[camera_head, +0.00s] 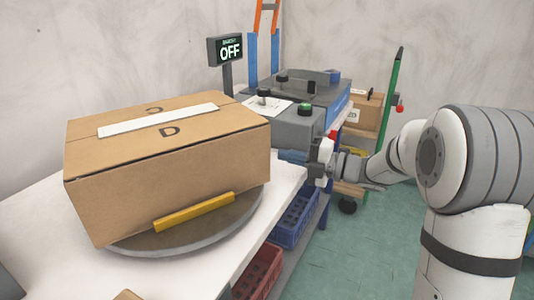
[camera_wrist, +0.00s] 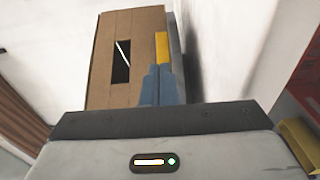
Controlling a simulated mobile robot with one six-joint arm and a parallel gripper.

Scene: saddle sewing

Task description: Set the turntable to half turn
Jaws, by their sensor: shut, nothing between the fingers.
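The turntable (camera_head: 190,232) is a round grey disc on the white table, partly hidden under a large cardboard box (camera_head: 170,190). The box has a white strip and a letter D on top. A yellow bar (camera_head: 195,212) stands at the disc's near edge, along the box's side. The box face there has a dark opening. I cannot tell if the fingertips touch anything.
A sign reading OFF (camera_head: 229,50) stands behind the box. A grey machine (camera_head: 297,125) with a green button is beyond my gripper. Blue (camera_head: 293,218) and red (camera_head: 258,274) crates sit under the table's right edge. A trolley (camera_head: 375,120) stands at the back; green floor is open.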

